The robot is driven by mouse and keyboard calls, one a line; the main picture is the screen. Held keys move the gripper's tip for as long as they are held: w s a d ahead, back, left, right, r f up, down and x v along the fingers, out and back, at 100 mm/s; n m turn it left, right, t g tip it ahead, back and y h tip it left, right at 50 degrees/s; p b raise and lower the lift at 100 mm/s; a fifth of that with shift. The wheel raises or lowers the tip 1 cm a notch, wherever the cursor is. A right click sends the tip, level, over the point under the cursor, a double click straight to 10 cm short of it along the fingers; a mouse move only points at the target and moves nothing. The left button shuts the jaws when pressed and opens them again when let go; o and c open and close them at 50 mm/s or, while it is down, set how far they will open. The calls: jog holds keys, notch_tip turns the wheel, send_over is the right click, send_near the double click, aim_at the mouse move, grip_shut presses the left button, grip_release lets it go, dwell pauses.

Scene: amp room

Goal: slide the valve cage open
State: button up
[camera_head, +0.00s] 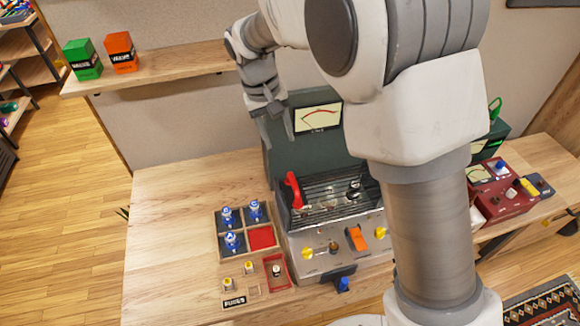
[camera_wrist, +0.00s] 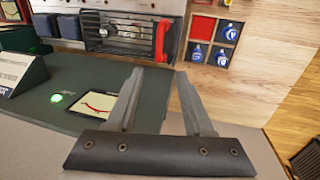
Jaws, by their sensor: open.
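The valve cage (camera_head: 335,214) is a grille of dark bars across the front of the green amplifier (camera_head: 283,140). Valves show dimly behind its bars. A red upright handle (camera_head: 293,190) stands at its left end. In the wrist view the cage (camera_wrist: 115,45) appears at the top, with the red handle (camera_wrist: 161,42) at its right end. My gripper (camera_head: 265,108) is above and behind the amplifier's left top corner, apart from the handle. In the wrist view its two fingers (camera_wrist: 160,73) are spread with nothing between them. My arm hides the amplifier's right part in the head view.
A wooden tray (camera_head: 218,232) with several blue-topped valves and a bare red compartment stands left of the amplifier. A fuse tray (camera_head: 237,303) lies in front of it. A shelf (camera_head: 160,68) holds green and orange boxes. Red equipment (camera_head: 510,200) stands right. The table's left side is clear.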

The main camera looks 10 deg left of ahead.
aim_at(294, 183)
jog(key=d+f, duration=0.1)
jog(key=f, duration=0.4)
jog(key=w+d+f+p, duration=0.1)
jog(key=f, duration=0.5)
jog(key=d+f+p, duration=0.1)
jog(key=f, duration=0.4)
jog(key=shift+w+d+f, duration=0.1)
jog(key=shift+w+f, duration=0.15)
jog(key=shift+f, duration=0.15)
grip_shut()
dwell(0.6)
